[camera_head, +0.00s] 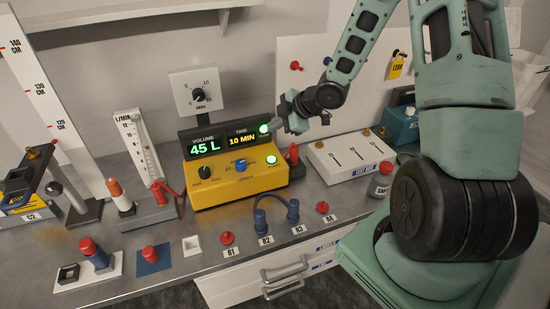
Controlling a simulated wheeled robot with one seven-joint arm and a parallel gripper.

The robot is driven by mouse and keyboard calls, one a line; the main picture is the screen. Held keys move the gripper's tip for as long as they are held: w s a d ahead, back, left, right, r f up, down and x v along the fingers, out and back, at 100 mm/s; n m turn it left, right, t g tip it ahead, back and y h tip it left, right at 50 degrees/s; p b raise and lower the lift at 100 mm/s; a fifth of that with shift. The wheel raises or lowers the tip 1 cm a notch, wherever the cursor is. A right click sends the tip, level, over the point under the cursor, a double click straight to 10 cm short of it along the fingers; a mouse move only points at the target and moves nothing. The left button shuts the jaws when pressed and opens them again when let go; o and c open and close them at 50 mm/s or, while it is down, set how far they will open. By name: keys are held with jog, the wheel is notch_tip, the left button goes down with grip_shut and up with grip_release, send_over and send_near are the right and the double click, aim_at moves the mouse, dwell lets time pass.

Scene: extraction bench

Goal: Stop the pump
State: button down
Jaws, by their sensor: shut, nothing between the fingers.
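The yellow pump unit (222,193) stands on the bench in the middle of the view. It has a black knob, a blue knob (240,164) and a lit green round button (272,160) on its face. The dark display (221,141) above it reads volume 45 L and time 10 min, with a second lit green round button (264,129) at its right end. My gripper (277,125) is shut and empty, its tips close to the display's green button. I cannot tell whether they touch it.
A dial (195,97) stands behind the display and a flow tube (139,147) to the left. A white box (350,156) lies to the right. A red-capped jar (380,182) stands near my arm.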

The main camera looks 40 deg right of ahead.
aim_at(275, 159)
notch_tip(275, 159, down, 9)
jog(key=b, duration=0.8)
dwell(2.0)
jog(key=shift+f+b, duration=0.35)
jog(key=shift+b, duration=0.1)
jog(key=shift+f+b, duration=0.3)
jog(key=shift+f, duration=0.1)
dwell(0.4)
jog(key=shift+r, duration=0.15)
jog(key=shift+r+p, duration=0.7)
jog(key=shift+p, duration=0.15)
